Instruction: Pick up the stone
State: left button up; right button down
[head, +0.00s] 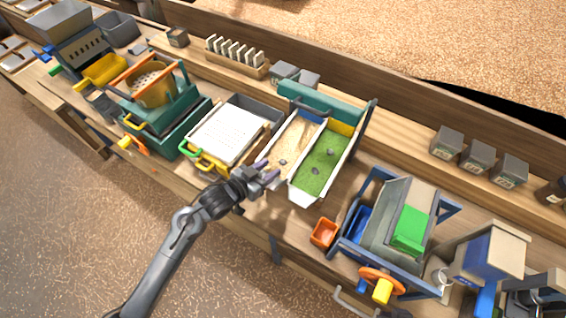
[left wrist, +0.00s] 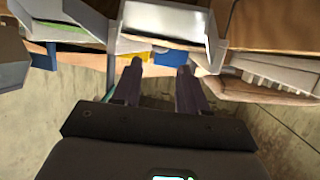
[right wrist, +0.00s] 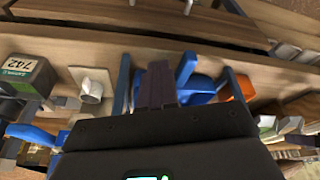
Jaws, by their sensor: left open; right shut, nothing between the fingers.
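Small dark grey stones lie in a two-lane tray. One stone (head: 283,162) is in the tan lane, near its front end. Two more, a stone (head: 331,152) and a stone (head: 315,171), lie on the green lane (head: 322,163). My left gripper (head: 270,173) is open and empty at the front end of the tan lane, just short of the nearest stone. In the left wrist view its fingers (left wrist: 160,68) are spread apart, and I cannot make out a stone there. My right gripper (right wrist: 157,85) is shut and empty near blue frame parts.
A white panel machine (head: 227,130) with green and yellow handles stands left of the tray. An orange bin (head: 323,233) and a blue-framed machine (head: 408,232) with an orange wheel stand to the right. Several grey boxes (head: 478,156) line the back shelf.

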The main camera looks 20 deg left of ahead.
aim_at(282, 161)
pick_arm(q)
jog(key=shift+b+x, duration=0.35)
jog(key=shift+x, duration=2.55)
jog(key=shift+s, duration=0.1)
jog(key=shift+c, duration=0.2)
grip_shut()
